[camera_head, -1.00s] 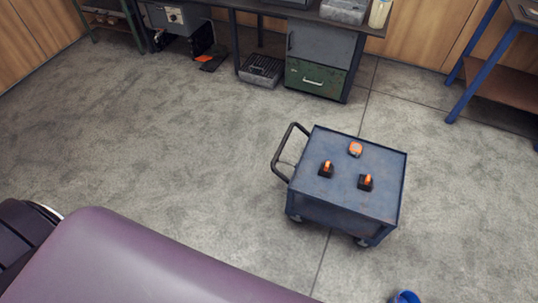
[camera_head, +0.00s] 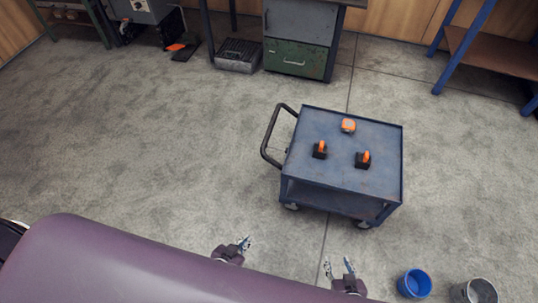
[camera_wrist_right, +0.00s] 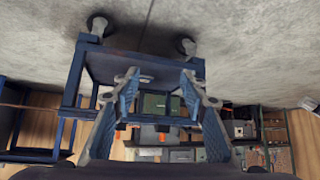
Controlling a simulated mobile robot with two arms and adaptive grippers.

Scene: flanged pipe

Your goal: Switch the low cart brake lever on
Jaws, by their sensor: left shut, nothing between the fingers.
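A blue-grey low cart (camera_head: 345,185) on casters stands on the floor right of centre in the head view, with a black push handle at its left. On its top are two black-based orange levers (camera_head: 319,149) (camera_head: 363,159) and an orange-topped piece (camera_head: 348,125); I cannot tell which is the brake lever. My left gripper (camera_head: 246,242) is at the bottom centre, shut and empty, short of the cart. My right gripper (camera_head: 338,264) is open and empty in front of the cart. The right wrist view shows its spread fingers (camera_wrist_right: 160,80) before the cart (camera_wrist_right: 78,80), seen upside down.
A blue bucket (camera_head: 414,283) and a grey bucket (camera_head: 480,291) stand at the lower right. A workbench with a green drawer (camera_head: 297,58) and a blue-legged shelf (camera_head: 500,52) stand at the back. The floor left of the cart is clear.

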